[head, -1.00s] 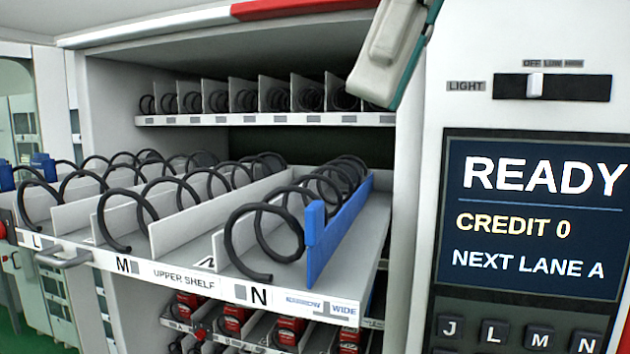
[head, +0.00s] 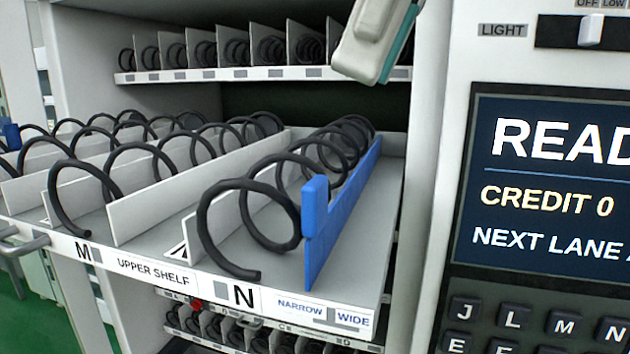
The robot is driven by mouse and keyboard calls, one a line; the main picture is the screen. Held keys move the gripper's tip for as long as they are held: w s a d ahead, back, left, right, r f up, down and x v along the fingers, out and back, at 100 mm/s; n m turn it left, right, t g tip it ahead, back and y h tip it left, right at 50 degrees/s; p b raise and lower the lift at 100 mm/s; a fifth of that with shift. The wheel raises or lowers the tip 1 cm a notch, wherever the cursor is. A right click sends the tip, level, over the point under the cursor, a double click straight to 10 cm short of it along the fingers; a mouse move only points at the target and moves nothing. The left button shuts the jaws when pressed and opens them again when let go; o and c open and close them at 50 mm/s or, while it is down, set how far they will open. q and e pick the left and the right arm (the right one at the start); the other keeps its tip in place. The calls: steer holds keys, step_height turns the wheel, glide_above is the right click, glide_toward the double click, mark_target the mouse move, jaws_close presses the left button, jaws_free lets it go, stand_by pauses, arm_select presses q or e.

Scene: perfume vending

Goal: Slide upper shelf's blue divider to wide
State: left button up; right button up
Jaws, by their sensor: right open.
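The upper shelf (head: 160,272) is pulled out of the machine's cabinet. Its blue divider (head: 345,208) stands upright along the right side of lane N's wire coil (head: 225,232), with a raised blue tab (head: 316,207) at its front end. The divider's front foot is above the NARROW end of the NARROW/WIDE label (head: 320,312); bare shelf floor lies to its right, on the WIDE side. My right gripper (head: 378,68), pale grey with a teal edge, hangs above and behind the tab, apart from the divider. It is open and empty, partly cut off by the top edge. My left gripper is not in view.
The control panel (head: 550,200) with a screen and keys stands right of the shelf, beside the cabinet's side wall (head: 428,180). Another coil shelf (head: 270,73) is above, and a lower row (head: 250,332) is below. Grey partitions and coils fill the shelf's left.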

mark_target(318, 180)
steer(key=x, duration=0.9)
steer(key=shift+s, duration=0.1)
steer(key=shift+a+f, duration=0.15)
steer(key=shift+f, duration=0.1)
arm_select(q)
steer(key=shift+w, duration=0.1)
arm_select(e)
steer(key=shift+x, duration=0.75)
jaws_close()
